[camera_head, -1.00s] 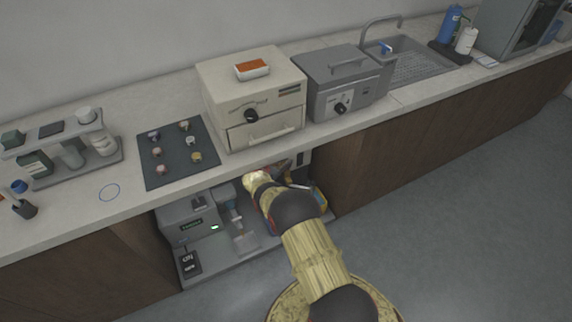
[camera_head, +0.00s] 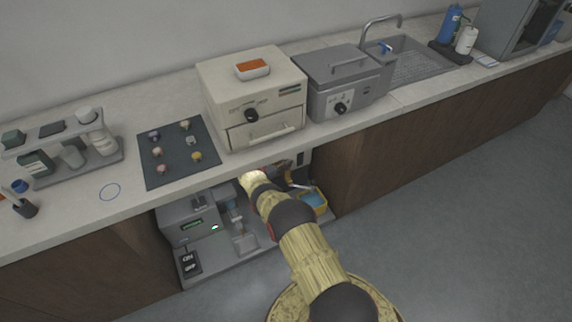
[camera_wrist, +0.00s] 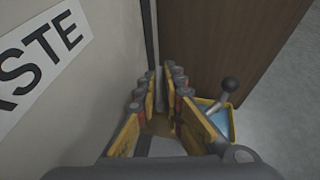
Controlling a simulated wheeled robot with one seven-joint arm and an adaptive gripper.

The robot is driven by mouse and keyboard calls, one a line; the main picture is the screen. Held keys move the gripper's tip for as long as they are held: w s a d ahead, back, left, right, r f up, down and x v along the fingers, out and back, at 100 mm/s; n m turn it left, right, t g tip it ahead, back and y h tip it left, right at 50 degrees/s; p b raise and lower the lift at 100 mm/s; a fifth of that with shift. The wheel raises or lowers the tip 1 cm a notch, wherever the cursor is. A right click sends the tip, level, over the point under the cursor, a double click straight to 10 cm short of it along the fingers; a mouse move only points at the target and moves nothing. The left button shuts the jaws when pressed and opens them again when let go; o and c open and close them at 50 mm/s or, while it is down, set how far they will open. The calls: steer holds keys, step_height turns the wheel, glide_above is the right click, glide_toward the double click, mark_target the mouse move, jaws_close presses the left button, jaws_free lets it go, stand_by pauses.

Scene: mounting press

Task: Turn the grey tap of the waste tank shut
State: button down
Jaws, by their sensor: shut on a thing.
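The waste tank (camera_wrist: 115,55) is the pale wall at the left of the wrist view, with part of a "WASTE" label on it. My gripper (camera_wrist: 165,92) is beside this wall with its fingers nearly together. A narrow grey piece shows between the fingertips; it seems to be the grey tap, but the fingers hide most of it and its angle is unclear. In the head view my gripper (camera_head: 254,178) reaches into the under-counter bay, and my arm hides the tap.
A yellow tray with a blue inside (camera_wrist: 234,128) lies below the ball-knob lever; it also shows in the head view (camera_head: 324,207). A brown cabinet panel (camera_wrist: 225,40) closes the right side. A grey machine (camera_head: 185,225) stands left in the bay, under the counter (camera_head: 85,215).

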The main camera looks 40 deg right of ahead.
steer(key=shift+w+r+m+g, duration=0.1)
steer(key=shift+m+g, duration=0.6)
steer(key=shift+g, duration=0.1)
steer(key=c, duration=1.9)
jaws_free()
steer(key=shift+a, duration=0.1)
steer(key=shift+w+a+r, duration=0.1)
steer(key=shift+a+r, duration=0.15)
steer(key=shift+a, duration=0.3)
steer(key=w+a+r, duration=0.1)
steer(key=a, duration=1.4)
steer(key=shift+w, duration=0.35)
steer(key=shift+a+r, duration=0.1)
